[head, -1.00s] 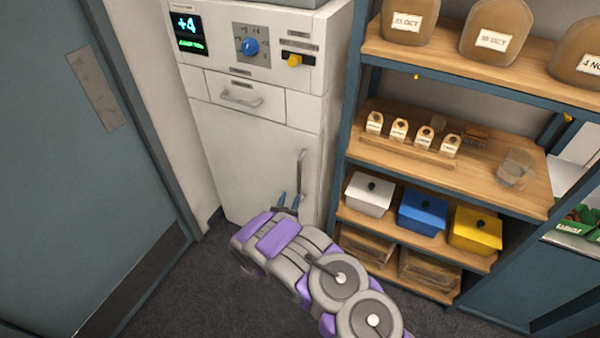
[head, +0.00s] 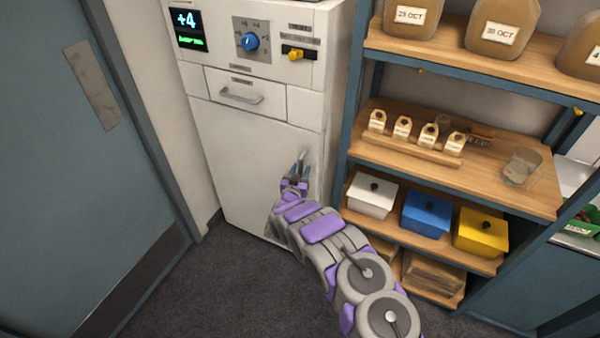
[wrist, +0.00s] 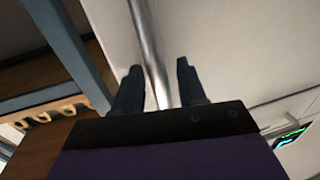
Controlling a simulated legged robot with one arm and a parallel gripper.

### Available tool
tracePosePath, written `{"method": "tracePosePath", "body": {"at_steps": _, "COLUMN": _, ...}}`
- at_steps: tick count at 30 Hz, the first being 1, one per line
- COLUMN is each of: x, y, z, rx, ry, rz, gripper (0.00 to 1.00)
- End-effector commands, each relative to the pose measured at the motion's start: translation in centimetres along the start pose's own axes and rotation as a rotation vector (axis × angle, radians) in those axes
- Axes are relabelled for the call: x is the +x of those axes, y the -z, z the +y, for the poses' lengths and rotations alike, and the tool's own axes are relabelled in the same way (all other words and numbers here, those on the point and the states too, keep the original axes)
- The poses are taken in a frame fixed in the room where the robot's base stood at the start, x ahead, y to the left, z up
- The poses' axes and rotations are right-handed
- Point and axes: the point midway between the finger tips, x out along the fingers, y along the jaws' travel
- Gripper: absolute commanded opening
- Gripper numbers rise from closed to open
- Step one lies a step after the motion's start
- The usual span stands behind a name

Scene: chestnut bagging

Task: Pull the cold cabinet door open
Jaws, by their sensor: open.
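The cold cabinet (head: 256,100) is a white upright unit, and its lower door (head: 238,165) looks shut. A vertical metal bar handle is on the door's right side; in the head view my gripper mostly covers it. My gripper (head: 300,165) is at the handle's height, in front of the door. In the wrist view the handle (wrist: 150,55) runs between the two dark fingers of my gripper (wrist: 158,85), which are apart. I cannot tell whether either finger touches the bar.
Above the door are a drawer with a handle (head: 241,96), a blue dial (head: 250,41) and a yellow switch (head: 295,54). A shelf unit (head: 455,75) stands close on the right, with white, blue and yellow boxes. A grey-blue room door (head: 60,200) is on the left. The floor (head: 215,285) before the cabinet is clear.

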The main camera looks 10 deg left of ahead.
Motion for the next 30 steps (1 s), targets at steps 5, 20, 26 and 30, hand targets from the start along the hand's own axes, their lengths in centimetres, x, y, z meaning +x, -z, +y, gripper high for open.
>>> {"method": "tracePosePath", "body": {"at_steps": 5, "x": 0.03, "y": 0.00, "z": -0.05, "rx": 0.000, "ry": 0.001, "rz": 0.000, "gripper": 0.41}}
{"method": "tracePosePath", "body": {"at_steps": 20, "x": 0.00, "y": -0.03, "z": -0.09, "rx": 0.001, "ry": 0.001, "rz": -0.001, "gripper": 0.00}}
{"method": "tracePosePath", "body": {"at_steps": 26, "x": -0.01, "y": -0.03, "z": -0.12, "rx": 0.001, "ry": 0.001, "rz": -0.001, "gripper": 0.00}}
{"method": "tracePosePath", "body": {"at_steps": 30, "x": -0.01, "y": -0.03, "z": -0.14, "rx": 0.001, "ry": 0.002, "rz": -0.001, "gripper": 0.00}}
